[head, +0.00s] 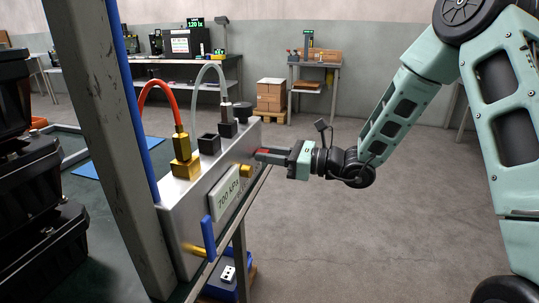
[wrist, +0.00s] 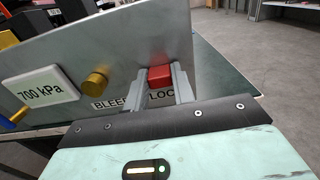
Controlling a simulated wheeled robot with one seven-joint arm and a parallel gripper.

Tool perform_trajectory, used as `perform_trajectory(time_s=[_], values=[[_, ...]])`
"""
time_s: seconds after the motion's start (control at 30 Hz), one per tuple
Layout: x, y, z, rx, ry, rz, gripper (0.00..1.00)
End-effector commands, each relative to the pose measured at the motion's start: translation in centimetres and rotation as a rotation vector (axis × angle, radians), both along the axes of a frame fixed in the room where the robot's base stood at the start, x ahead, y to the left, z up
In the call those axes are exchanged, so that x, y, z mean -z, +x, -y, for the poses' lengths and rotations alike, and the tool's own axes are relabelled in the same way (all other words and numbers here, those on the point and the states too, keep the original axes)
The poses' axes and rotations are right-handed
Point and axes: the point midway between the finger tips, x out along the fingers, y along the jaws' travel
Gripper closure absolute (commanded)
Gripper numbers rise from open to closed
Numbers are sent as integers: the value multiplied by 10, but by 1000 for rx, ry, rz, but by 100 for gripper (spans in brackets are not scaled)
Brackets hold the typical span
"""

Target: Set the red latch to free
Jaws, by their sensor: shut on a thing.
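The red latch (wrist: 160,75) is a small red block on the face of the grey metal panel (wrist: 125,50), above a label partly hidden by a finger, of which "LOC" reads. My gripper (wrist: 160,86) is shut on the red latch, with one finger on each side of it. In the head view my gripper (head: 262,156) reaches in from the right to the panel's right end, and only a sliver of red shows at the fingertips. The latch's exact setting is hard to tell.
Left of the latch are a brass knob (wrist: 95,83), a "BLEED" label and a 700 kPa plate (wrist: 38,92). A blue-handled lever (head: 208,238) hangs below. Red (head: 160,84) and clear hoses rise from the top fittings. Open floor lies to the right.

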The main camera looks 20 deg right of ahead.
Motion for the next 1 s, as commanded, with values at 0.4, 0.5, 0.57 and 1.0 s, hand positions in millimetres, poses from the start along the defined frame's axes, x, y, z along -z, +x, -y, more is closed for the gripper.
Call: perform_trajectory(time_s=[0.4,0.5,0.57,1.0], values=[[-40,0,1,1,0,0,100],[-39,0,0,1,1,2,100],[-39,0,0,1,2,3,100],[-38,0,1,1,0,1,53]])
